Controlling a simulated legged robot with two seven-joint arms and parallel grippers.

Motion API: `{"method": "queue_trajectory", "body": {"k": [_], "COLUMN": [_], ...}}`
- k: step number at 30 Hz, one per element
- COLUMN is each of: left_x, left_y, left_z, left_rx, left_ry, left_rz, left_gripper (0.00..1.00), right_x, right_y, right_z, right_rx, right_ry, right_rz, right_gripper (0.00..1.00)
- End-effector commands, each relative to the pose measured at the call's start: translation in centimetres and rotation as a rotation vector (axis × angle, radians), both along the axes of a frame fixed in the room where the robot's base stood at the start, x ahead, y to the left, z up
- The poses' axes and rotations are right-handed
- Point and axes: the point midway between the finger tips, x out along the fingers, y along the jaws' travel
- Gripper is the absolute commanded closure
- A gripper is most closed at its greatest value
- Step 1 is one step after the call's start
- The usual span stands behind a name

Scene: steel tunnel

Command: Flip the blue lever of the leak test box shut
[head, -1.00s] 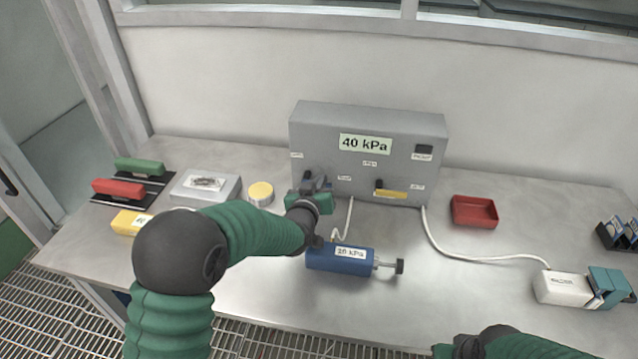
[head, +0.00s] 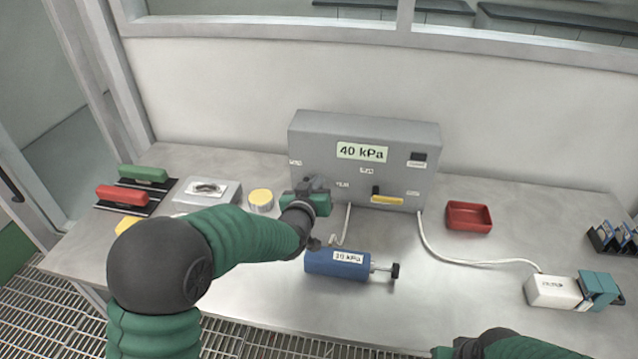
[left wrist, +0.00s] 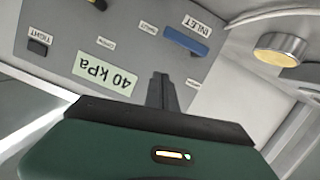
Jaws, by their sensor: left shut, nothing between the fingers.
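The grey leak test box (head: 315,135) stands at the back of the bench with a "40 kPa" plate. In the left wrist view its front panel (left wrist: 135,50) appears upside down. The blue lever (left wrist: 187,42) lies there beside the INLET label, slanted in the picture. A small label next to it is too blurred to read surely. My left gripper (head: 322,194) is at the lower left of the box front and hides the lever in the head view. Its fingers (left wrist: 162,92) are shut and empty, apart from the lever in the left wrist view. My right gripper (head: 448,352) is partly cut off at the bottom edge.
A blue cylinder pump (head: 338,263) lies in front of the box, below my left gripper. A yellow-topped tin (head: 261,200) stands left, a red tray (head: 468,217) right. White hoses (head: 460,259) cross the bench. A yellow lever (head: 386,199) sits lower right on the panel.

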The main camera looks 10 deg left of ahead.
Motion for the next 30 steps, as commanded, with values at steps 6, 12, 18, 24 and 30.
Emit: {"method": "queue_trajectory", "body": {"k": [6, 12, 18, 24, 30], "left_x": [-4.6, -6.6, -6.7, -6.7, -8.8], "left_y": [0.0, 0.0, 0.0, 0.0, 0.7], "left_z": [1.1, 1.6, 1.6, 1.6, 0.5], "left_rx": [-0.001, -0.002, -0.002, -0.001, 0.033], "left_ry": [-0.002, -0.003, -0.002, -0.003, 0.12], "left_rz": [0.001, 0.001, 0.002, 0.002, -0.016], "left_gripper": [1.0, 1.0, 1.0, 1.0, 1.0], "right_x": [0.0, 0.0, 0.0, 0.0, 0.0], "right_y": [0.0, 0.0, 0.0, 0.0, 0.0], "right_z": [-0.4, -0.4, -0.4, -0.4, 1.0], "right_rx": [0.0, 0.0, 0.0, 0.0, 0.0], "right_ry": [0.001, 0.001, 0.001, 0.001, 0.001], "right_rz": [0.0, 0.0, 0.0, 0.0, 0.0], "right_gripper": [1.0, 1.0, 1.0, 1.0, 1.0]}}
